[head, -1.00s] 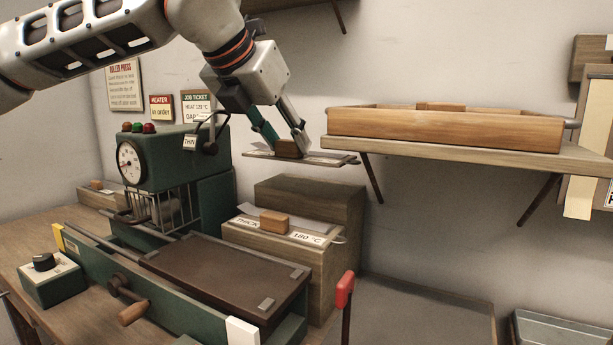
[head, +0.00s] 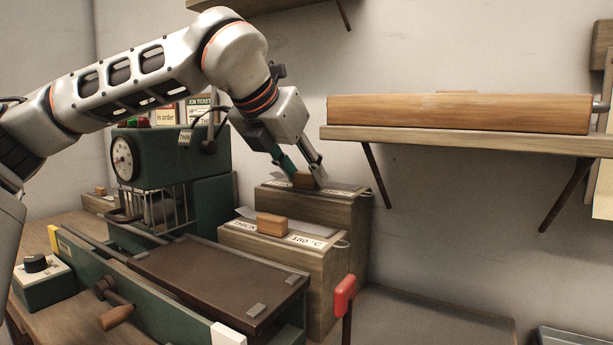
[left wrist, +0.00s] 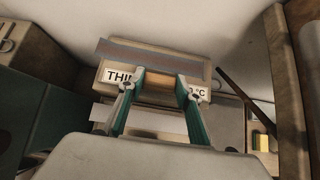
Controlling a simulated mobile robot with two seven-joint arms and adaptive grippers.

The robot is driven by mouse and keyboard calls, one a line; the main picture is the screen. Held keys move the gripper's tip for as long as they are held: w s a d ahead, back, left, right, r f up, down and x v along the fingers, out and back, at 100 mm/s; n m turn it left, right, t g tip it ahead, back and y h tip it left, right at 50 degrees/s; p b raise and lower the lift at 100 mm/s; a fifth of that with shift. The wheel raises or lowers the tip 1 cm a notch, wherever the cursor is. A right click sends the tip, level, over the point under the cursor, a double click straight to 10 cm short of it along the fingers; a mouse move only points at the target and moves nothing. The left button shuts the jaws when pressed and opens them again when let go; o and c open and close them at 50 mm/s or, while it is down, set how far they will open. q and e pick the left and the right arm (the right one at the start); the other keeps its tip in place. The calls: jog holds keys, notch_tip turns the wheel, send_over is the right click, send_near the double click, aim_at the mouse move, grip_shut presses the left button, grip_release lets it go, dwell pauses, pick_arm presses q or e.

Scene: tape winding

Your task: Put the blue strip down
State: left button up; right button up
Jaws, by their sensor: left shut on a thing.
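My left gripper (head: 300,176) is shut on the small wooden grip (head: 303,180) of a flat grey strip (head: 335,187). In the left wrist view the strip (left wrist: 150,54) looks blue-grey, with the wooden grip (left wrist: 159,80) between my fingertips (left wrist: 160,84). The strip is at the top of the rear, taller wooden block (head: 345,215), apparently resting flat on it; the fingers hide part of it. A label starting "THI" (left wrist: 117,76) shows on that block beside the grip. My right gripper is in neither view.
A lower wooden block (head: 315,262) in front holds another wood-gripped plate (head: 271,225) and a "180 °C" label. The green roller press (head: 165,155) with its dark bed (head: 215,275) stands to the left.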

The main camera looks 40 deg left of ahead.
pick_arm(q)
jog(key=shift+s+d+r, duration=0.1)
jog(key=shift+r, duration=0.1)
jog(key=shift+f, duration=0.25)
jog(key=o, duration=1.1)
jog(key=shift+o, duration=0.2)
